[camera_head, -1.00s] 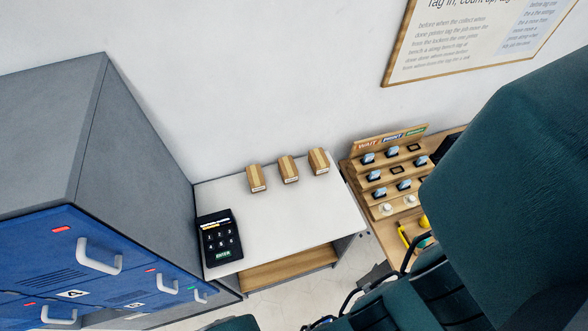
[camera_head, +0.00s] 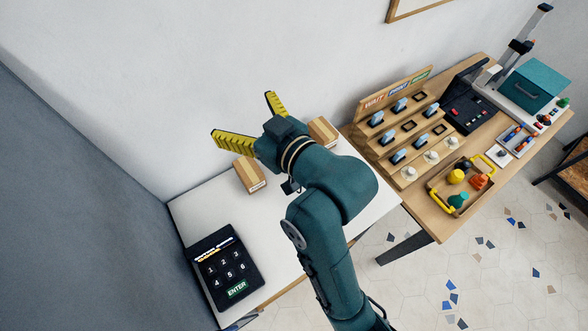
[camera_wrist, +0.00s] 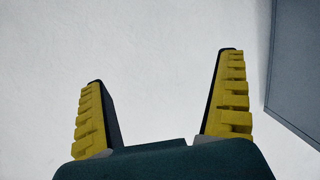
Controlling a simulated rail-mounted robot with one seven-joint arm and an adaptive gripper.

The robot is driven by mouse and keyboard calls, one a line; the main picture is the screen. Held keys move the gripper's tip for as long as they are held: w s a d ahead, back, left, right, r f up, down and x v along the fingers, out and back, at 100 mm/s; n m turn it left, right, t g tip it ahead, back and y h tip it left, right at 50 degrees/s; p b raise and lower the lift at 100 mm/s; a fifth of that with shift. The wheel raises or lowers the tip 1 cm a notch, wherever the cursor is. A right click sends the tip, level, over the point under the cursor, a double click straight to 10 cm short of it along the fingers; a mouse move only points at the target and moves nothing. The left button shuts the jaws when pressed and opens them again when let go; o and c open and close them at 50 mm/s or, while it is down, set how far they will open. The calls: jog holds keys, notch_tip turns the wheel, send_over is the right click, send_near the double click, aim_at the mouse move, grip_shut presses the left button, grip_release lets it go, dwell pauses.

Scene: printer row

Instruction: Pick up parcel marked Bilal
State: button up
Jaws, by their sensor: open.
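Two brown cardboard parcels show on the white table (camera_head: 200,207) in the head view. The left parcel (camera_head: 249,174) has a white label on its front, too small to read. The right parcel (camera_head: 324,131) is partly covered by my arm. A middle parcel, seen earlier, is hidden behind my gripper. My gripper (camera_head: 252,122) is open and empty, above the back of the table near the parcels. In the wrist view my gripper (camera_wrist: 160,98) has its yellow fingers wide apart, with only white wall between them. I cannot tell which parcel is marked Bilal.
A black keypad (camera_head: 228,266) lies at the table's front left, beside the grey locker (camera_head: 70,220). A tiered wooden rack (camera_head: 400,130) stands on the bench to the right, with a tray (camera_head: 437,193) of coloured items. The table between keypad and parcels is clear.

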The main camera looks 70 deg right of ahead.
jog(key=s+d+f+m+g+b, duration=0.1)
jog(key=s+d+f+g+b, duration=0.2)
jog(key=f, duration=0.6)
jog(key=s+d+f+m+b, duration=0.1)
jog(key=s+d+f+b, duration=0.25)
jog(key=f, duration=0.55)
jog(key=s+d+f+m+g+b, duration=0.1)
jog(key=s+d+f+g+b, duration=0.15)
jog(key=s+d+f, duration=0.4)
jog(key=shift+t, duration=0.45)
jog(key=a+b+x, duration=0.1)
jog(key=x, duration=0.4)
jog(key=b+x, duration=0.2)
jog(key=x, duration=0.4)
jog(key=w+a+f+b+x, duration=0.1)
jog(key=x, duration=0.5)
jog(key=shift+w+a+f+b, duration=0.1)
jog(key=shift+a+b, duration=0.1)
jog(key=shift+b, duration=0.2)
jog(key=shift+w+d, duration=0.15)
jog(key=c, duration=1.2)
jog(key=shift+c, duration=0.3)
